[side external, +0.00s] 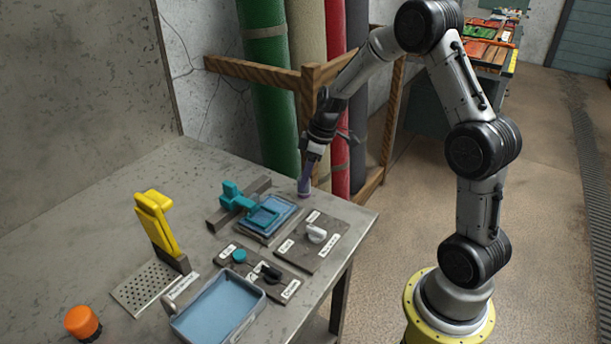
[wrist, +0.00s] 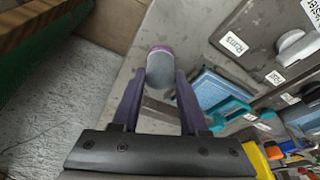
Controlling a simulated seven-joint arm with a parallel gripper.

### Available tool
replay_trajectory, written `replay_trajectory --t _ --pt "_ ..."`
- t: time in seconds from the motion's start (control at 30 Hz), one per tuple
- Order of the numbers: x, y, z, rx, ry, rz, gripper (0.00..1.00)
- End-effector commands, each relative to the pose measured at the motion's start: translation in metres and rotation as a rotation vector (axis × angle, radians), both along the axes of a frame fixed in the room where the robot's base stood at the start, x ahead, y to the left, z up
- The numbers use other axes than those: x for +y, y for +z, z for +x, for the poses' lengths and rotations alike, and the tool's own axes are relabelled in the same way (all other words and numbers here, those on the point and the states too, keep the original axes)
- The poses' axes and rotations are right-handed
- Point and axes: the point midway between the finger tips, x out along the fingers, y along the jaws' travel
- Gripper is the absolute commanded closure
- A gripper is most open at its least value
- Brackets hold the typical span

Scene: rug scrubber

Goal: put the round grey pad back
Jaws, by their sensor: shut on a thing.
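My gripper (side external: 305,180) has purple fingers and is near the back right edge of the table (side external: 350,215). It is shut on the round grey pad (wrist: 161,72), which shows a purple rim between the fingertips in the wrist view. In the side view the pad (side external: 304,193) is small and partly hidden by the fingers. It is just above or at the tabletop; I cannot tell whether it touches.
Left of my gripper are a blue tray (side external: 286,220) and a teal handled part (side external: 232,196). A white-knob panel (side external: 325,256), yellow lever (side external: 160,228), larger blue tray (side external: 190,332) and orange knob (side external: 83,322) are nearer. Rolled rugs (side external: 264,95) stand behind.

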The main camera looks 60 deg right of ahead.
Motion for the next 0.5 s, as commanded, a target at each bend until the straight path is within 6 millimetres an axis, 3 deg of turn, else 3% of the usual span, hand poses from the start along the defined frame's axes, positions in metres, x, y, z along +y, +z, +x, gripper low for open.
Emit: replay_trajectory --t 0.33,0.37,0.5 --pt "-0.0003 -0.0024 0.0004 -0.002 -0.001 -0.001 1.00" --pt "-0.0002 -0.0031 0.0002 -0.001 0.000 0.000 0.55" --pt "-0.0002 -0.0026 0.0003 -0.001 0.000 0.000 0.29"
